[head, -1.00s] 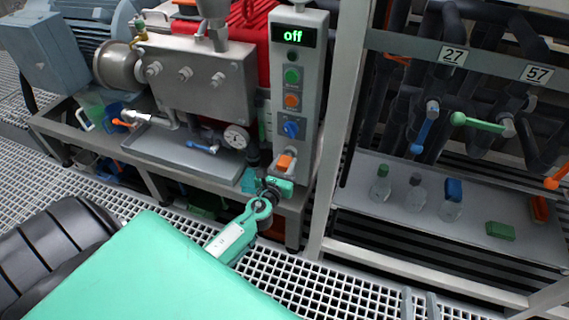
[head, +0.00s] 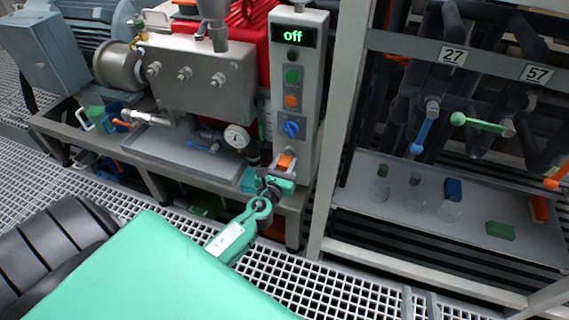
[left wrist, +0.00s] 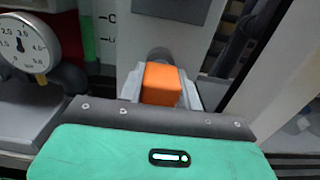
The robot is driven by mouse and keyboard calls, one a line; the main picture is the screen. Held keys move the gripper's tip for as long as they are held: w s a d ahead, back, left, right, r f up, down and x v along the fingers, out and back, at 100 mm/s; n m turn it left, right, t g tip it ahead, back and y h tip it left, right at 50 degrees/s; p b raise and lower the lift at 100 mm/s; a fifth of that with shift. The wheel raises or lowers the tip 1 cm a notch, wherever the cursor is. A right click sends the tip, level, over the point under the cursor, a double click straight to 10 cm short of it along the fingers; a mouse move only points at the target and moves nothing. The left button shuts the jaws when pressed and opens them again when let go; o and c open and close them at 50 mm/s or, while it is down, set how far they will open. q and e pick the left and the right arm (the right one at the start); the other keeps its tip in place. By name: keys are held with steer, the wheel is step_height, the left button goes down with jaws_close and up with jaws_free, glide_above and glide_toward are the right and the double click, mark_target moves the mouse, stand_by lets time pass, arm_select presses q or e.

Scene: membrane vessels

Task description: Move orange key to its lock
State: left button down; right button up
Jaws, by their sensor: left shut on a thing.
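The orange key (head: 286,162) is at the lower front of the grey control panel (head: 300,75), whose display reads "off". My left gripper (head: 284,168) is shut on the key; its teal wrist is just below. In the left wrist view the orange block of the key (left wrist: 161,84) sits between the two grey fingers. A dark round part (left wrist: 158,54) of the panel is right behind the key. Whether the key touches it or is inside it cannot be told. Two grey fingertips of my right gripper (head: 420,303) show at the bottom edge, apart and empty.
A pressure gauge (head: 236,137) and metal tray (head: 185,155) are left of the panel. A grey upright post (head: 342,120) stands close on the right. Beyond it a shelf (head: 400,205) holds bottles and blue, green and orange blocks, below pipes with valve handles.

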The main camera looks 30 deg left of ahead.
arm_select(q)
steer(key=shift+w+a, duration=0.1)
steer(key=shift+w, duration=0.45)
steer(key=c, duration=0.9)
jaws_free()
steer(key=v, duration=0.3)
steer(key=shift+s, duration=0.1)
steer(key=v, duration=1)
steer(key=shift+s, duration=0.35)
arm_select(e)
steer(key=shift+w+d+r+t, duration=0.1)
steer(key=shift+w+r+t, duration=0.05)
steer(key=shift+r+t, duration=0.2)
